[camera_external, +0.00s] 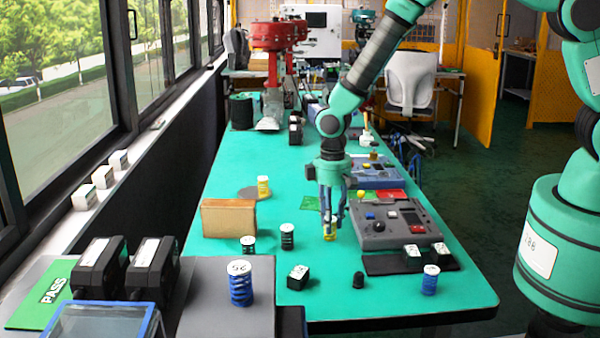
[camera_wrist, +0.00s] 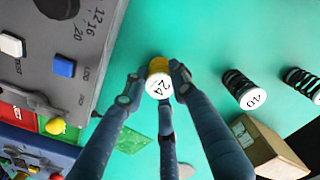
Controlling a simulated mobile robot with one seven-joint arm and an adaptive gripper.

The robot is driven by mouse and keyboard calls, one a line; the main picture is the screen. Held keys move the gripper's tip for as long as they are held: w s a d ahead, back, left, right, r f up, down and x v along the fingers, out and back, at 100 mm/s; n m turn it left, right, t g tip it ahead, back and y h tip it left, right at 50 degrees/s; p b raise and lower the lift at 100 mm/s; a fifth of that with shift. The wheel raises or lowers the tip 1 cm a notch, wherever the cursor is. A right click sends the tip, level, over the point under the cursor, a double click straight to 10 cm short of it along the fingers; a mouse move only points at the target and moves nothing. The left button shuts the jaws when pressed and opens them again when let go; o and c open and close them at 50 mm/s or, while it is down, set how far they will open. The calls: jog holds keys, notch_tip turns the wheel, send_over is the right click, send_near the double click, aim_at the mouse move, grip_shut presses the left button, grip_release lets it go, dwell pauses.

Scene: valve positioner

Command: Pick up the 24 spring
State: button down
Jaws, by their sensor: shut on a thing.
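The 24 spring (camera_wrist: 158,77) is a yellow cylinder with a white top marked 24. In the wrist view it stands between my gripper's (camera_wrist: 155,82) fingers, which are closed on its sides. In the external view the yellow spring (camera_external: 330,231) shows low between the fingertips of my gripper (camera_external: 331,222), at the table surface beside the grey control box. I cannot tell whether it touches the table.
A grey control box (camera_external: 385,225) stands just right. Two black springs (camera_external: 287,237) (camera_external: 248,245) and a cardboard box (camera_external: 229,218) are to the left. A yellow spring (camera_external: 263,187) stands farther back. Blue springs (camera_external: 240,285) (camera_external: 430,280) are nearer the front.

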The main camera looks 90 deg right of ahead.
jog(key=shift+r, duration=0.1)
notch_tip(320, 180, up, 10)
jog(key=shift+f+p, duration=0.1)
jog(key=shift+p, duration=0.6)
jog(key=shift+w, duration=0.1)
dwell(0.4)
